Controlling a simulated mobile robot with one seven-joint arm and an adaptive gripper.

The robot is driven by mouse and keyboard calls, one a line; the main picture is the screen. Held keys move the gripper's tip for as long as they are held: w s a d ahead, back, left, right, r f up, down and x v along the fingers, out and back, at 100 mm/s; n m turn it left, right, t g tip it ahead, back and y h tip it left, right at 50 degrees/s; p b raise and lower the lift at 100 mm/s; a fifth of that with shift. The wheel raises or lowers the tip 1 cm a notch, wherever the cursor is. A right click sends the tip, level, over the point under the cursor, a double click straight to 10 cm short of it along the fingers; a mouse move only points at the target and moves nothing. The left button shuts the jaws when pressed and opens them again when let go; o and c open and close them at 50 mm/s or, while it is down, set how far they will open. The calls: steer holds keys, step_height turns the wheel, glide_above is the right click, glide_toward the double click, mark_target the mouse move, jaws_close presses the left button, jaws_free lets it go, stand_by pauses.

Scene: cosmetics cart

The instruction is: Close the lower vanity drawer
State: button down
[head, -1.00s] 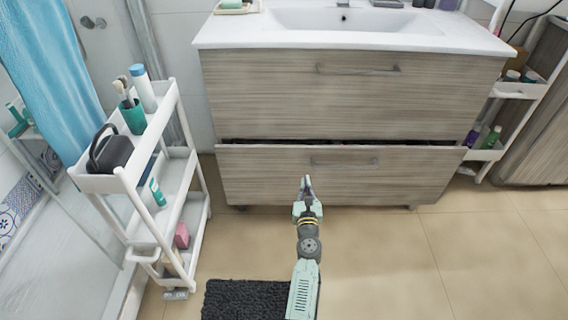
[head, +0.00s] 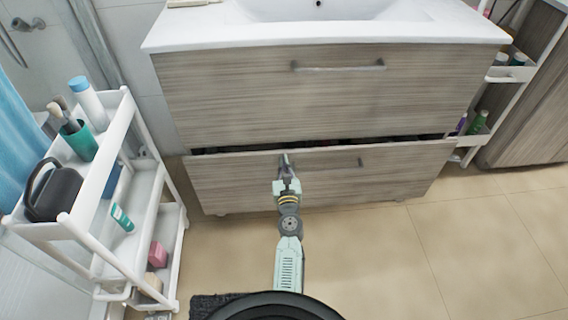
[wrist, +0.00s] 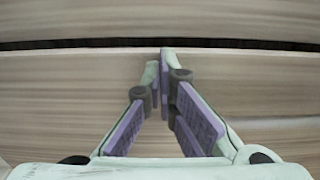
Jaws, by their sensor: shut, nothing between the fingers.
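The vanity has two wood-grain drawers under a white sink top. The lower vanity drawer (head: 400,178) stands slightly open; a dark gap shows along its top edge, with a little of its contents visible. The upper drawer (head: 230,95) looks flush. Whether the tips touch the front I cannot tell.
A white cart (head: 75,228) with a cup, bottle, dark case and tube stands on the left. White shelves (head: 478,138) stand on the right. A dark mat (head: 205,303) lies in front. The tiled floor to the right is clear.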

steer(key=shift+w, duration=0.4)
steer(key=shift+s, duration=0.1)
